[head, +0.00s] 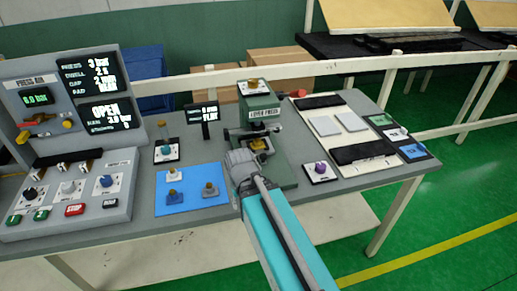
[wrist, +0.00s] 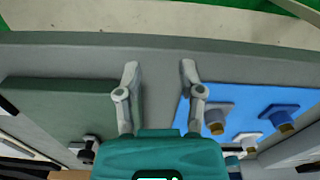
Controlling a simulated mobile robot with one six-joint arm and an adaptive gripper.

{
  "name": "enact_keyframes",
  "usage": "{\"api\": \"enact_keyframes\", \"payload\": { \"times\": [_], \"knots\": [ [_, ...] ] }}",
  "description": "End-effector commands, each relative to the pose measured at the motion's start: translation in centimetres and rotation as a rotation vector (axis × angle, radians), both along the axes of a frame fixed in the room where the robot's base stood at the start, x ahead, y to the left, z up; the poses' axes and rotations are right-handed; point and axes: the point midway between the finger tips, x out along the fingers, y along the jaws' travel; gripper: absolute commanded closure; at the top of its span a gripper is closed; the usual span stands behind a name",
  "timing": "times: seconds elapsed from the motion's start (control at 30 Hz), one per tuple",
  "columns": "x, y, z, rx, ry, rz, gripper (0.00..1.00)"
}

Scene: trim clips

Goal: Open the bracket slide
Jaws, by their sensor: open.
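The green lever press (head: 259,113) stands mid-table on a green base plate (head: 283,172), with a brass-coloured part (head: 257,144) at its lower front. I cannot tell for sure which part is the bracket slide; my arm and gripper cover some of the press's lower front. My gripper (head: 238,163) is in front of the press, beside the blue mat. In the wrist view, my gripper (wrist: 159,70) is open, with nothing between its fingers. The base plate (wrist: 60,105) lies left of the fingers and the blue mat (wrist: 240,96) right.
A control panel (head: 70,205) with knobs and buttons fills the left of the table. The blue mat (head: 190,203) carries three small knobbed pieces. A purple-knobbed block (head: 320,171) and a pale tray (head: 368,162) lie right of the press. A small display (head: 203,113) stands behind.

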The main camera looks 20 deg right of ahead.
Motion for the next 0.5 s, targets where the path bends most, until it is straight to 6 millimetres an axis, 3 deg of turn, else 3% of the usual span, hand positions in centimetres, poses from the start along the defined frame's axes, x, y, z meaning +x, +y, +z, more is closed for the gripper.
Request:
{"api": "enact_keyframes", "payload": {
  "times": [0.1, 0.27, 0.5],
  "knots": [
    [0.5, -0.3, 0.4, 0.000, 0.000, 0.020, 0.24],
    [2.3, -1.2, 1.4, 0.000, 0.000, 0.101, 0.24],
    [6.6, -4.1, 3.9, 0.000, 0.000, 0.340, 0.24]
  ]
}}
